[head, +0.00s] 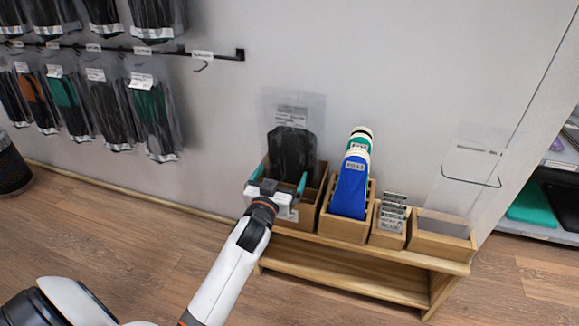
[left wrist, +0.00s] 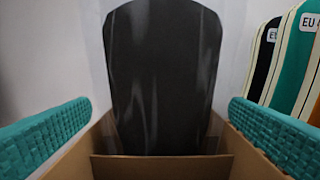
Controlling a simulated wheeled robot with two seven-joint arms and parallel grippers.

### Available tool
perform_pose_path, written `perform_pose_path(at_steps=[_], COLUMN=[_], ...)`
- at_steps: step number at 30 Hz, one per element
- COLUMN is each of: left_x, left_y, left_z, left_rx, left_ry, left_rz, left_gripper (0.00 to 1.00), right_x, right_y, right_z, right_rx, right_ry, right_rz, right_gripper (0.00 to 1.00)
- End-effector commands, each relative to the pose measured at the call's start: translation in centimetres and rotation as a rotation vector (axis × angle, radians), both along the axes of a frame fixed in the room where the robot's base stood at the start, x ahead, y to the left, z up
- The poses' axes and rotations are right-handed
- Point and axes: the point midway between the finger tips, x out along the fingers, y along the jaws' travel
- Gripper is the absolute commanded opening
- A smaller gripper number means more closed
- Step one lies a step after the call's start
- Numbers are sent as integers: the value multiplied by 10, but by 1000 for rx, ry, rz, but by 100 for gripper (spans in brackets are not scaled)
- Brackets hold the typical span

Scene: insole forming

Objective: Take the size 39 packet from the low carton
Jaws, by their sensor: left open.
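The low carton (head: 316,203) stands at the left end of a wooden bench. A clear packet with dark insoles (head: 292,152) and a white label stands upright in it; the size on the label is too small to read. In the left wrist view the dark insole packet (left wrist: 165,80) rises from the carton (left wrist: 160,168), straight ahead. My left gripper (head: 283,186) is at the front of the carton. Its teal fingers (left wrist: 160,130) are open, one on each side of the packet, with gaps to it. My right gripper is not in view.
Beside the carton are a wooden box with blue and green insoles (head: 350,185), a small box of labelled cards (head: 391,217) and a box with a clear sleeve (head: 443,238). Packets (head: 155,115) hang on wall hooks at left. The floor in front is clear.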

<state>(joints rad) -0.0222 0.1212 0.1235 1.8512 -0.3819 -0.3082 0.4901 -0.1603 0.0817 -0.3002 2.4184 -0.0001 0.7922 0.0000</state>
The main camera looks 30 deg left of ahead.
Motion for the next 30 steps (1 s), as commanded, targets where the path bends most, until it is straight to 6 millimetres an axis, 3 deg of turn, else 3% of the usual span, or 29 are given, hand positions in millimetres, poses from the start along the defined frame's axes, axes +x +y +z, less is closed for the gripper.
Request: perform_pose_path(at_steps=[7,17,26,30], left_x=[35,40,40,40], left_y=[6,7,7,7], left_z=[-3,-1,-1,0], left_rx=[2,1,1,1], left_ry=[-1,1,1,-1], left_rz=[-1,0,0,-1], left_gripper=[100,98,50,50], right_x=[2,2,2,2], right_y=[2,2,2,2], right_z=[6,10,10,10], right_rx=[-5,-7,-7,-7], right_ry=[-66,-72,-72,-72], right_rz=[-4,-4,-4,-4], right_gripper=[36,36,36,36])
